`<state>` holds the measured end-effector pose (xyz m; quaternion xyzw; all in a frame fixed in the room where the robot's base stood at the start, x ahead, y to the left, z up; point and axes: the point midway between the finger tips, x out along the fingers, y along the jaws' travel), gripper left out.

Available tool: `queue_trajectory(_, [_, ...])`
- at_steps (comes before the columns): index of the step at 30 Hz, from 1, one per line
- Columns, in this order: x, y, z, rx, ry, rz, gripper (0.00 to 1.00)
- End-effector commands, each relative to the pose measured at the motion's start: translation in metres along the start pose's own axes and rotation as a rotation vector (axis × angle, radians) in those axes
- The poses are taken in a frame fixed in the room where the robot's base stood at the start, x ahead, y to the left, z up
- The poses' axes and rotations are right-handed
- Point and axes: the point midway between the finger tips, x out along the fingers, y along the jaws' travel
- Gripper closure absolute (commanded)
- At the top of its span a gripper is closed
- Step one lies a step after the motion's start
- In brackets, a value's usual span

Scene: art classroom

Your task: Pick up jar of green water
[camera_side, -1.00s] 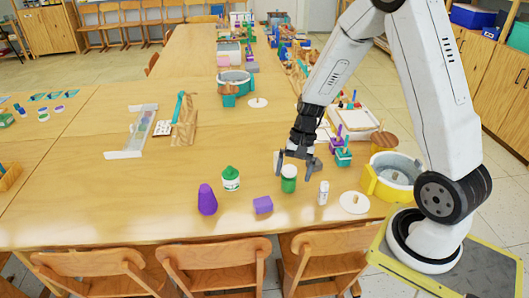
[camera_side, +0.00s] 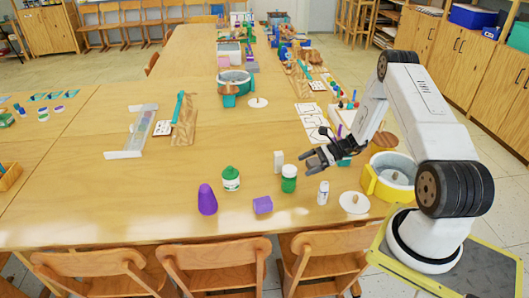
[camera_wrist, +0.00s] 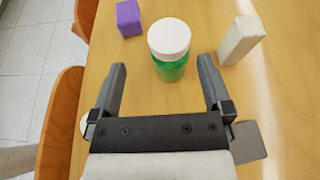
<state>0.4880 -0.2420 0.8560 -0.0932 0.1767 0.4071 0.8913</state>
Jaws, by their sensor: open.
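The jar of green water (camera_side: 289,180) stands upright on the table, with a white lid and green contents. In the wrist view the jar (camera_wrist: 170,68) is ahead of my gripper, centred between the finger lines and a little beyond the tips. My gripper (camera_side: 309,160) is to the right of the jar in the side view, tilted toward the left. Its two fingers are spread and empty, and it also shows in the wrist view (camera_wrist: 163,78).
A white block (camera_side: 279,161) stands close behind the jar, and a purple block (camera_side: 262,205) lies in front left. A small white bottle (camera_side: 323,193) and a white disc (camera_side: 354,203) are to the right. A green-capped bottle (camera_side: 231,179) stands left.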

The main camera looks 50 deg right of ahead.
Motion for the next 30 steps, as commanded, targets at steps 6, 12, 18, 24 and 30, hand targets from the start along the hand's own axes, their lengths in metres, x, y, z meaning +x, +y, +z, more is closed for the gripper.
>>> queue_trajectory(6, [-0.009, -0.008, -0.013, 0.049, -0.052, -0.063, 0.00])
queue_trajectory(12, [-0.007, -0.008, -0.013, 0.050, -0.053, -0.063, 0.00])
queue_trajectory(18, [0.009, -0.009, -0.011, 0.049, -0.052, -0.061, 0.00])
queue_trajectory(24, [0.017, -0.009, -0.011, 0.048, -0.051, -0.064, 0.00])
queue_trajectory(30, [0.021, -0.009, -0.011, 0.048, -0.051, -0.062, 0.00])
